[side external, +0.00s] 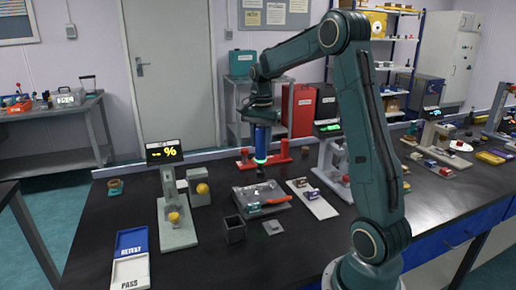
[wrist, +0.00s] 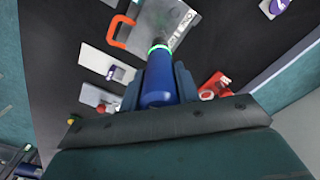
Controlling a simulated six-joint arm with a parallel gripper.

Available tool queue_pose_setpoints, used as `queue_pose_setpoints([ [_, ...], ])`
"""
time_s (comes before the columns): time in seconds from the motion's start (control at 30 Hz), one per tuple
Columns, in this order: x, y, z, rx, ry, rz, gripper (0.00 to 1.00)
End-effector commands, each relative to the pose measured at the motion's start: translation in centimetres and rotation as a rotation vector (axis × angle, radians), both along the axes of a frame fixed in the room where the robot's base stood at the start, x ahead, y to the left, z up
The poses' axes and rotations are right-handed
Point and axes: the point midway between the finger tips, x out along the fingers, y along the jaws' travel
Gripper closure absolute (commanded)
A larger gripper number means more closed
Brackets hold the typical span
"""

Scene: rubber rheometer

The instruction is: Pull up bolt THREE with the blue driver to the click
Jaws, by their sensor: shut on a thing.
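My gripper (side external: 262,122) is shut on the blue driver (side external: 262,143) and holds it upright, tip down. A green ring glows low on the driver. The driver's dark tip is over the grey metal mould plate (side external: 244,195), which has an orange handle (side external: 278,200); I cannot tell whether the tip touches a bolt. In the wrist view the blue driver (wrist: 158,82) sits between the two fingers of my gripper (wrist: 159,92), with the ring near the plate (wrist: 150,35). Bolt THREE and its number are not readable; the driver hides part of the plate.
A dark open box (side external: 234,230) and a small grey block (side external: 272,227) stand in front of the plate. A white strip with small parts (side external: 319,206) lies to the right. A red stand (side external: 283,157) is behind. A gauge with a yellow display (side external: 168,151) and RETEST/PASS trays (side external: 131,258) are left.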

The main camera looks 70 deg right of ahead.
Motion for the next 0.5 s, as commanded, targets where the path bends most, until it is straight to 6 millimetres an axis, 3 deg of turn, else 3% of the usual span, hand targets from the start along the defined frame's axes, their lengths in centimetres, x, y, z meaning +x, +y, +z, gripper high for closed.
queue_pose_setpoints([
  [0.3,-2.8,-2.8,2.1,-0.003,-0.003,-0.004,0.96],
  [0.5,-3.3,-3.3,2.5,-0.003,-0.003,-0.001,0.96],
])
